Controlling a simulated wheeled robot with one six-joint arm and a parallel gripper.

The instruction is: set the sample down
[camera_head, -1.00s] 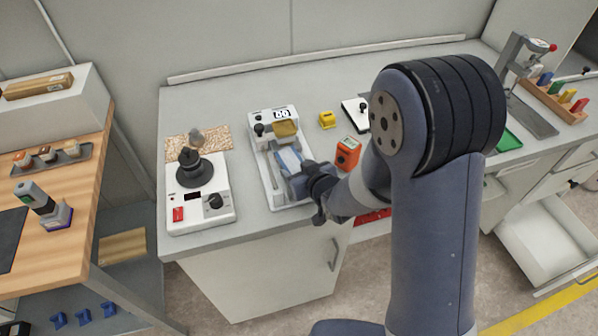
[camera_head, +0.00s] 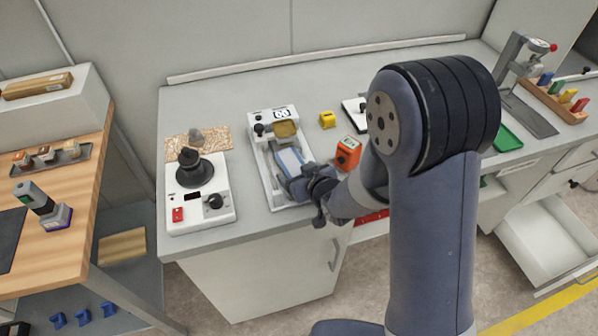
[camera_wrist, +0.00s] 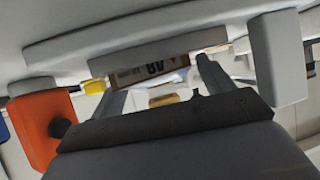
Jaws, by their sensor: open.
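The roller coater (camera_head: 273,189) is a white tray-like machine on the grey bench, with a control box at its far end. A flat panel with a pale face and blue edges (camera_head: 290,160), which looks like the sample, lies on its bed. My gripper (camera_head: 291,180) is low over the near end of the bed, beside the panel's near edge. In the wrist view its two grey fingers (camera_wrist: 165,88) stand apart, with no panel clearly between them. The arm partly hides the near right corner of the coater, and I cannot tell whether a finger touches the panel.
An orange box (camera_head: 347,153) stands close to the right of my gripper. A white device with a black round top (camera_head: 219,193) is left of the coater. A yellow item (camera_head: 327,119) sits behind. The bench's front edge is just below my wrist.

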